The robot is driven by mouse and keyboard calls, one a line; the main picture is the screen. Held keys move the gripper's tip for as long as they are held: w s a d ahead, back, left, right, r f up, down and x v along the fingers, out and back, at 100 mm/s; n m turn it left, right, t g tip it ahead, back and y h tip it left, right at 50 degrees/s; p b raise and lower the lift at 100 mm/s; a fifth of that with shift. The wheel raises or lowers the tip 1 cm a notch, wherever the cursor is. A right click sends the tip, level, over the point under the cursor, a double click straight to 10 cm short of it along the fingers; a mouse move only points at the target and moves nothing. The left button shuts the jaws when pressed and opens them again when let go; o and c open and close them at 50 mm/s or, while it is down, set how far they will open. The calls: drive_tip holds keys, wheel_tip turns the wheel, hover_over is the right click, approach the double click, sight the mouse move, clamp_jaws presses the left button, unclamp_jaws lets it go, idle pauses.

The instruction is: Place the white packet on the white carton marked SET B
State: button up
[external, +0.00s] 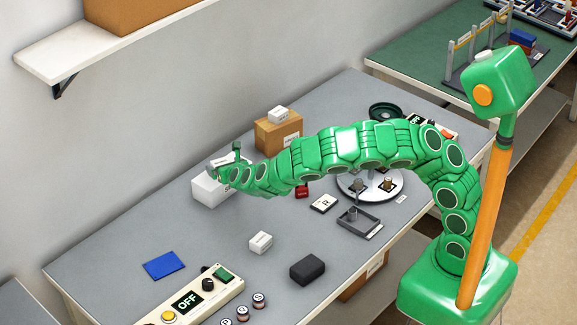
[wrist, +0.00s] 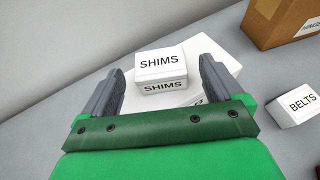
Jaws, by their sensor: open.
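The white packet (wrist: 161,66), labelled SHIMS on two faces, sits on top of a white carton (wrist: 210,53) in the wrist view. It looks upright and rests flat, near the carton's middle. The carton also shows in the external view (external: 208,190), near the back wall. Its mark is mostly hidden by my gripper, so I cannot read SET B. My gripper (wrist: 161,65) is open, with one finger on each side of the packet and visible gaps to both. In the external view my gripper (external: 225,160) is over the carton and partly covers the packet.
A brown box (external: 278,137) with a white packet on top stands to the right. Another white packet (external: 260,242), a black block (external: 307,269) and a blue pad (external: 163,265) lie nearer the front. The table left of the carton is clear.

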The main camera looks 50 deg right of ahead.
drive_tip(key=v, duration=0.8)
drive_tip(key=shift+s, duration=0.25)
drive_tip(key=shift+a+r, duration=0.1)
drive_tip(key=shift+r, duration=0.1)
